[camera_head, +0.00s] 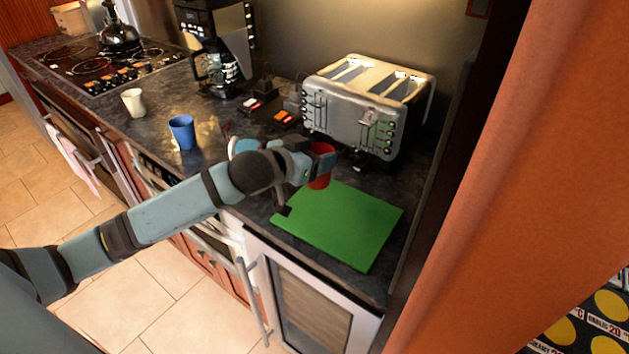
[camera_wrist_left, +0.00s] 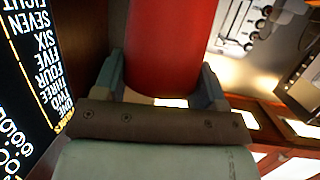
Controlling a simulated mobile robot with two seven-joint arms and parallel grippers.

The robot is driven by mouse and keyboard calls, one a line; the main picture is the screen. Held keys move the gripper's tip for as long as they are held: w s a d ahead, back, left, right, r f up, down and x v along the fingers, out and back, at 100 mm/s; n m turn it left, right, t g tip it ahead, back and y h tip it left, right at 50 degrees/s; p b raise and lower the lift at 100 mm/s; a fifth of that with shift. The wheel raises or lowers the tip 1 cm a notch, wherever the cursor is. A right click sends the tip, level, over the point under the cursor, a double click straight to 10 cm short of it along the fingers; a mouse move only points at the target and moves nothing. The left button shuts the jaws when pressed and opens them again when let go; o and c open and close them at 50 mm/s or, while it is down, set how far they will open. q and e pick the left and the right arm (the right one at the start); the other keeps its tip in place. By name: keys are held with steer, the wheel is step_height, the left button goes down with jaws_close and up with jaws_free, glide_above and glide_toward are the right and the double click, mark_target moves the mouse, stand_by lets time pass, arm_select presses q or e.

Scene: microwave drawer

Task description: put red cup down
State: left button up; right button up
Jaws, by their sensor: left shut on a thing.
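The red cup (camera_head: 322,165) is at my left gripper (camera_head: 318,163), near the front of the toaster and over the far left part of the green board. My left gripper is shut on the cup. In the left wrist view, the red cup (camera_wrist_left: 172,45) fills the space between the two fingers (camera_wrist_left: 165,88). The arm hides part of the cup in the head view, and I cannot tell whether its base touches anything. My right gripper is not in view.
A green board (camera_head: 340,225) lies flat and bare on the dark counter. A silver toaster (camera_head: 350,115) stands behind it. A blue cup (camera_head: 183,133), a white cup (camera_head: 133,102) and a coffee maker (camera_head: 215,65) stand to the left. An orange-brown panel (camera_head: 500,190) borders the right.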

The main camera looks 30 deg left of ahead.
arm_select(q)
steer(key=shift+f, duration=3.4)
steer(key=shift+f, duration=0.1)
steer(key=o, duration=1)
steer(key=shift+s, duration=0.1)
steer(key=v, duration=1.2)
steer(key=shift+b, duration=0.45)
